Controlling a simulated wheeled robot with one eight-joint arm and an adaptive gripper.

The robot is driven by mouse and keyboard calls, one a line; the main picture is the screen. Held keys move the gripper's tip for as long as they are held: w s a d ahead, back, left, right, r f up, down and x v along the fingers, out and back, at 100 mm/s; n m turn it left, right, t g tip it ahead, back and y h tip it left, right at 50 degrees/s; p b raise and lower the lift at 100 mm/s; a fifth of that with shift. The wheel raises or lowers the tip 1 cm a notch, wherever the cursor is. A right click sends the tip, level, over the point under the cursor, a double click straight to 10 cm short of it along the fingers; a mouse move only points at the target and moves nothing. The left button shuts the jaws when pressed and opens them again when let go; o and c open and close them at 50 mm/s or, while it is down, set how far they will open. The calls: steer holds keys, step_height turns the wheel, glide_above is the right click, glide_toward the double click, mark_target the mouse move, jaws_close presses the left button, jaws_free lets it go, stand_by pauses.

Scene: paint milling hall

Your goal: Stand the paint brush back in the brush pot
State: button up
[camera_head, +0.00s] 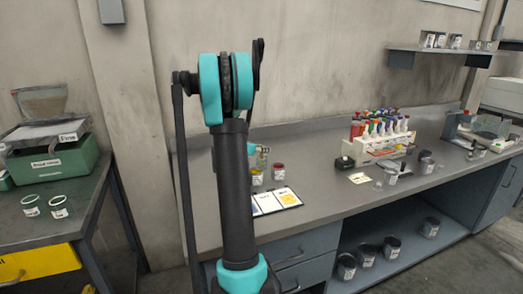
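My arm stands in the middle of the head view and covers part of the bench behind it. A small teal and grey part of my arm's far end (255,151) shows just right of the dark link. My gripper's fingers cannot be made out there, so whether they are open or shut is not shown. I cannot pick out the paint brush or the brush pot with certainty; they may be hidden behind my arm or too small to tell.
A rack of coloured bottles (380,140) stands further right, near several dark cans. A left table (75,220) holds a green box (55,160).

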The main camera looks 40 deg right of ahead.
steer(key=shift+a, duration=0.1)
steer(key=v, duration=1.2)
stand_by(0.8)
